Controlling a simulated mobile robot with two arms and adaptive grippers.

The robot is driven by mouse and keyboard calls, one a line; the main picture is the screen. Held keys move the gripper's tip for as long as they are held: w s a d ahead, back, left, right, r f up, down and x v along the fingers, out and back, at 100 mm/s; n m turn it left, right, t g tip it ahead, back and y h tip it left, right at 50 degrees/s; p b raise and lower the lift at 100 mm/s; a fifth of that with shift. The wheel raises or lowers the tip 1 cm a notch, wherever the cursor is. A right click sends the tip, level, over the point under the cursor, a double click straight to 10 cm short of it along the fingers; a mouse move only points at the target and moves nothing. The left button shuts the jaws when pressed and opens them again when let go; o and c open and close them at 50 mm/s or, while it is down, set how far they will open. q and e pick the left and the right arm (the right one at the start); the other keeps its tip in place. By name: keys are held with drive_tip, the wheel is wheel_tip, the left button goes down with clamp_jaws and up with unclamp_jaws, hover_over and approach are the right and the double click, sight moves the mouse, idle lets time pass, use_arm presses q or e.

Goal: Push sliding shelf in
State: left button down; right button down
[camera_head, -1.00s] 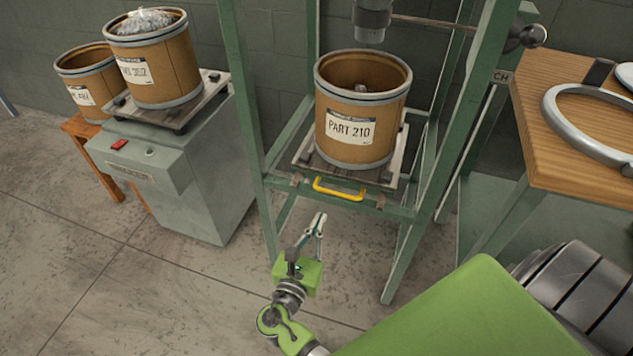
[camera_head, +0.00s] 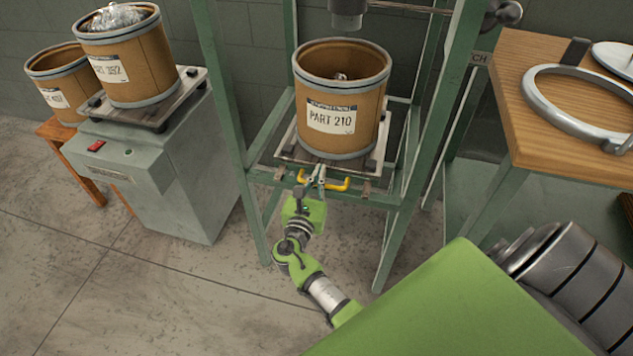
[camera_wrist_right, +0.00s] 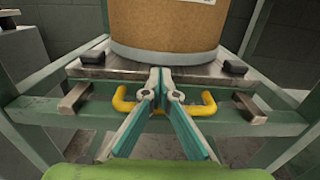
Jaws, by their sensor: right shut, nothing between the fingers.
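A yellow handle (camera_head: 337,184) is at the shelf's front. My right gripper (camera_head: 320,168) is shut and empty, its fingertips at the shelf's front edge, just above the handle's middle. In the right wrist view, the fingers (camera_wrist_right: 160,72) cover the middle of the yellow handle (camera_wrist_right: 122,100), and the tips reach the shelf's front edge (camera_wrist_right: 115,68). I cannot tell whether they touch it. My left gripper is not in view.
The green frame's posts (camera_head: 222,110) stand on both sides of the shelf. A grey machine (camera_head: 155,180) with two drums nearby is at the left. A wooden table (camera_head: 550,140) with a metal ring (camera_head: 530,98) is at the right. The floor in front is clear.

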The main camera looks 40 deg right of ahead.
sight(324, 161)
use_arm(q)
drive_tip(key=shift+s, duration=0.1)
use_arm(e)
drive_tip(key=shift+w+d, duration=0.1)
